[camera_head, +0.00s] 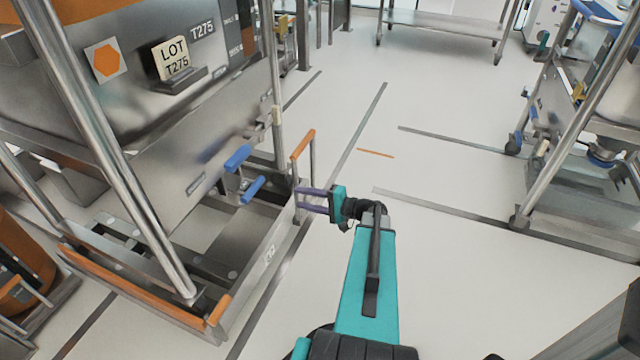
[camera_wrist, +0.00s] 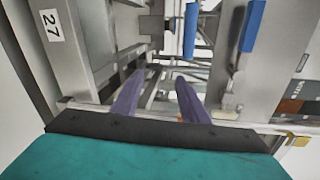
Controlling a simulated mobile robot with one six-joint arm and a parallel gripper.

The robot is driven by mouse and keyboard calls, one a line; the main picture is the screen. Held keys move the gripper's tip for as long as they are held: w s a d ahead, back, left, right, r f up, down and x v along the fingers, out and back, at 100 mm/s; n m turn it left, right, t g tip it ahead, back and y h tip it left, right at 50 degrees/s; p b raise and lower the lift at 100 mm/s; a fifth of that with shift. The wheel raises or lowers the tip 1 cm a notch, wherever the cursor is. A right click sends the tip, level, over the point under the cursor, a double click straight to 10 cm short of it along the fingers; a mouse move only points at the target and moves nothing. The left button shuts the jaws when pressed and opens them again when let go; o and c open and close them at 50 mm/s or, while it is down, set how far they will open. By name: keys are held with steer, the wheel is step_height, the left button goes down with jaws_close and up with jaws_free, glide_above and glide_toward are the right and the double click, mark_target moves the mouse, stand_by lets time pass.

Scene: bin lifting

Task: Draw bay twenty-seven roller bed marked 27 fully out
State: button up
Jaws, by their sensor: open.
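The roller bed (camera_head: 250,285) is a low metal frame with orange edge bars under the tank at left; its small side label is hard to read in the head view. The wrist view shows a white label reading 27 (camera_wrist: 50,25) on a metal side face. An upright handle with an orange grip (camera_head: 303,145) stands at the bed's right end. My gripper (camera_head: 299,199) is open, its purple fingers beside the handle's posts, below the orange grip. In the wrist view, a pale bar crosses behind the fingers (camera_wrist: 156,88). I cannot tell whether a post lies between them.
A steel tank (camera_head: 150,165) marked LOT T275 stands above the bed, with blue-handled fittings (camera_head: 238,158) close to the gripper. Another metal rack (camera_head: 550,140) stands at right, and a steel table (camera_head: 440,25) at the back. The floor between is clear.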

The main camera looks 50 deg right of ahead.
steer(key=s+a+n+g+y+p, duration=0.1)
steer(key=s+a+n+g+p, duration=0.2)
steer(key=a+g+p, duration=0.85)
steer(key=s+a+n+g+y+p, duration=0.15)
steer(key=s+a+n+p, duration=0.4)
steer(key=a, duration=1.35)
steer(key=s+a+r+n+g+h+p, duration=0.2)
steer(key=s+a+r+g+p, duration=0.25)
steer(key=s+a+p, duration=0.5)
steer(key=s+d+r+n+g+h+p, duration=0.2)
steer(key=s+r+h+p, duration=0.4)
steer(key=p, duration=0.7)
step_height(320, 180, up, 2)
steer(key=s+n+g, duration=0.1)
steer(key=s+n, duration=0.1)
steer(key=shift+s+d+n, duration=0.35)
steer(key=shift+d, duration=0.05)
steer(key=shift+c, duration=1.1)
steer(key=shift+a, duration=0.1)
